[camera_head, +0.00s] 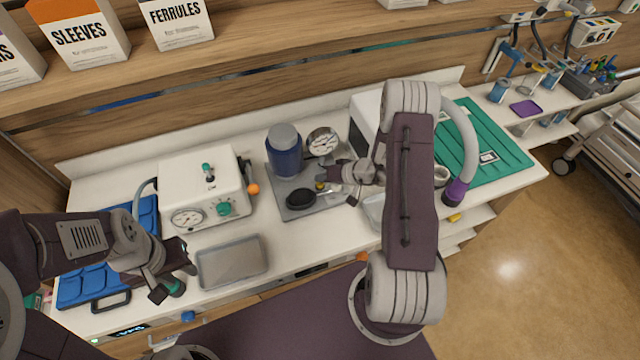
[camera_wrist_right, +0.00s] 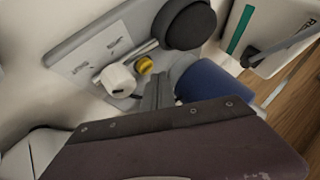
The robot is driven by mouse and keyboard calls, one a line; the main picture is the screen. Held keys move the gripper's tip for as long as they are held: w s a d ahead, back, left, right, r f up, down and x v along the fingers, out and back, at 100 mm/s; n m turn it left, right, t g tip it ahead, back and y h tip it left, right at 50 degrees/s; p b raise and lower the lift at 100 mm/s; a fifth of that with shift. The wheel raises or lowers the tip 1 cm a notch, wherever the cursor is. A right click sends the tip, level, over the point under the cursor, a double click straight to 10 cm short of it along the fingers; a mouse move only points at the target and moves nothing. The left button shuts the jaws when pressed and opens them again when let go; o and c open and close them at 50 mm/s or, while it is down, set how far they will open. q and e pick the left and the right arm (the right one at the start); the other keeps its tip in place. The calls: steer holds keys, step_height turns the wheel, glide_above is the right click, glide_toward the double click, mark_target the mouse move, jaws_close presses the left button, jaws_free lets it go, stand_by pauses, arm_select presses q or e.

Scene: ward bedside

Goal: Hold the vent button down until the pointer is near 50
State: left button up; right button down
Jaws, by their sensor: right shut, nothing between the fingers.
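A round pressure gauge (camera_head: 323,142) with a white face stands at the back of a grey base plate (camera_head: 292,211); its pointer is too small to read. A blue cylinder (camera_head: 285,158) with a grey cap and a black round knob (camera_head: 300,199) are on the same plate. A small yellow button (camera_wrist_right: 145,65) sits on the plate in the right wrist view, near a white-capped rod (camera_wrist_right: 118,80). My right gripper (camera_head: 328,187) is shut and empty, its tips by the button; contact is unclear. My left gripper (camera_head: 174,284) hangs over the counter's left front; its jaws are unclear.
A white box with a gauge and green knob (camera_head: 203,181) stands left of the plate. A grey tray (camera_head: 232,262) lies in front, blue trays (camera_head: 92,287) at the left. A green mat (camera_head: 485,140) lies to the right, behind my right arm.

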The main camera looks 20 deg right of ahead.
mark_target(323, 186)
stand_by(0.9)
steer(key=shift+f+b, duration=0.4)
steer(key=shift+b, duration=0.6)
steer(key=shift+f+b, duration=0.4)
steer(key=shift+b, duration=0.4)
stand_by(0.4)
steer(key=shift+r, duration=0.1)
stand_by(1.5)
steer(key=shift+r, duration=0.7)
steer(key=shift+r+p, duration=0.9)
steer(key=shift+r, duration=1.65)
